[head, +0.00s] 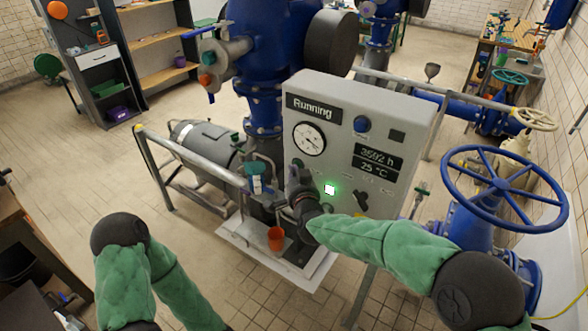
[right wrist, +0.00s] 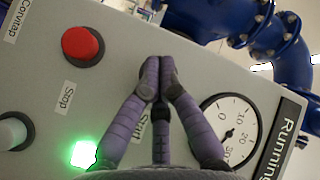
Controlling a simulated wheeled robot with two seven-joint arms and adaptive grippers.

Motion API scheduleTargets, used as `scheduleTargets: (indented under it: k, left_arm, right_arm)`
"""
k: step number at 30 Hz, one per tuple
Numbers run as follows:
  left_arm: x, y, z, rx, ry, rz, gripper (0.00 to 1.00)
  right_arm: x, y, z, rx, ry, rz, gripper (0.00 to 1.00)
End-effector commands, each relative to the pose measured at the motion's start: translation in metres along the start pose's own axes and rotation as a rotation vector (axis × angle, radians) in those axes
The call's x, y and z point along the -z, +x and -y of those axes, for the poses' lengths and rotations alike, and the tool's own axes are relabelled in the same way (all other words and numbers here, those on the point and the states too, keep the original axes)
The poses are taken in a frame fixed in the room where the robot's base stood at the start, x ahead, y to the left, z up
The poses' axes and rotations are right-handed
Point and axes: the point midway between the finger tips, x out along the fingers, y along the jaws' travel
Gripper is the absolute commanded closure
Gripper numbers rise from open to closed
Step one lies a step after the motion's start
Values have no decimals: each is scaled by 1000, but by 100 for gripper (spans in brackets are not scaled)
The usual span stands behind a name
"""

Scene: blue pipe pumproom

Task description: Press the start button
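The grey control panel (head: 345,150) stands in the middle of the head view, with a "Running" display (head: 310,107) at its top. My right gripper (head: 297,172) is at the panel's lower left, under the gauge. In the right wrist view, its purple fingers (right wrist: 158,75) are drawn together at the tips, empty, against or just in front of the panel face. A label that seems to read "Start" (right wrist: 147,146) is partly covered by the fingers. The start button itself cannot be made out and may be behind them. My left gripper is outside the view; only its green-sleeved arm shows.
A green light (head: 329,190) glows beside the right gripper. The panel also carries a red button (right wrist: 82,45), a "Stop" label (right wrist: 66,97), a round gauge (head: 309,139) and a blue knob (head: 361,124). A railing (head: 190,163) and blue valve wheel (head: 505,195) stand nearby.

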Motion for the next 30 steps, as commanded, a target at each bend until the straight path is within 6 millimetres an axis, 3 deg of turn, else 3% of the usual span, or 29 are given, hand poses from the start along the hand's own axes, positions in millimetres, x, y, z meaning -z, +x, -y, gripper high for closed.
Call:
scheduleTargets:
  k: [17, 30]
  left_arm:
    - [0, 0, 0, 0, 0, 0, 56]
    - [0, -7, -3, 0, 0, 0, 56]
  right_arm:
    - [-3, -6, 5, 0, 1, -3, 100]
    - [-22, -31, 23, 1, -1, 1, 100]
